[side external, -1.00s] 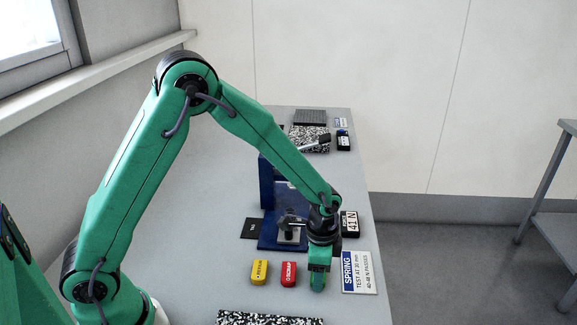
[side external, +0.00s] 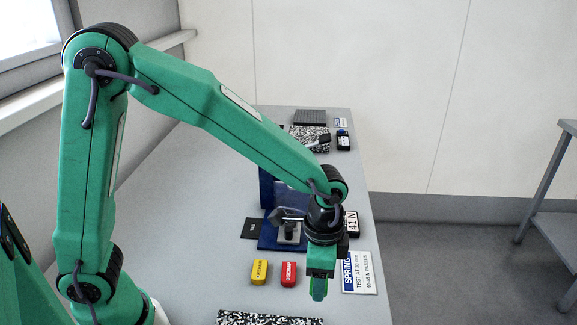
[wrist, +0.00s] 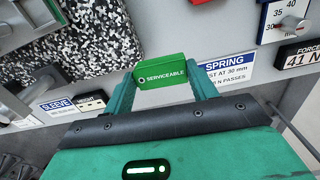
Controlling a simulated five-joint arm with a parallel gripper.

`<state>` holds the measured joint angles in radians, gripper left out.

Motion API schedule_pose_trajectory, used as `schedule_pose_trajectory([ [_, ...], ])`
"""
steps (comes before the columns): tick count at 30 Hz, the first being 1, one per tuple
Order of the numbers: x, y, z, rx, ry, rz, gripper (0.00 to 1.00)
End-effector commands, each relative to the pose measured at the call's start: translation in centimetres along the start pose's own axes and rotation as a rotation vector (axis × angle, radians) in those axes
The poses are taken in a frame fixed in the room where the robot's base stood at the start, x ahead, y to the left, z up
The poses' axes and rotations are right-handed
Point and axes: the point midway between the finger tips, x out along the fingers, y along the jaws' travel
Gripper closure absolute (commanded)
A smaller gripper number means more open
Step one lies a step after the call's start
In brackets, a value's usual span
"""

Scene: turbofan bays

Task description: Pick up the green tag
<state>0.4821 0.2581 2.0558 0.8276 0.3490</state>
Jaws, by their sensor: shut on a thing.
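The green tag (wrist: 162,72), a small block lettered "SERVICEABLE", is between my gripper's two fingers (wrist: 162,84) in the wrist view. Both fingers press on its ends, and its lettered face shows. In the side view my gripper (side external: 319,287) points down just left of the white SPRING sign (side external: 366,277). There the tag blends with the green fingers and I cannot make it out clearly. I cannot tell exactly how far it is above the table.
A red SCRAP tag (side external: 289,273) and a yellow tag (side external: 259,272) lie left of my gripper. A blue test stand (side external: 271,240) is behind it, with a "41 N" display (side external: 351,223). A speckled mat (side external: 268,318) lies in front. The table's left side is clear.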

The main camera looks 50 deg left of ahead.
Motion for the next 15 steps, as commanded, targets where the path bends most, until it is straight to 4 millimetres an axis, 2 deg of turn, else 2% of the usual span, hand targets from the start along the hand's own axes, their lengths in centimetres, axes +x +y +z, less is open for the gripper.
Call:
schedule_pose_trajectory([
  [6, -1.1, 1.8, -0.1, 0.000, 0.000, 0.000, 0.65],
  [15, -1.3, 2.2, 0.0, -0.001, -0.001, 0.000, 0.65],
])
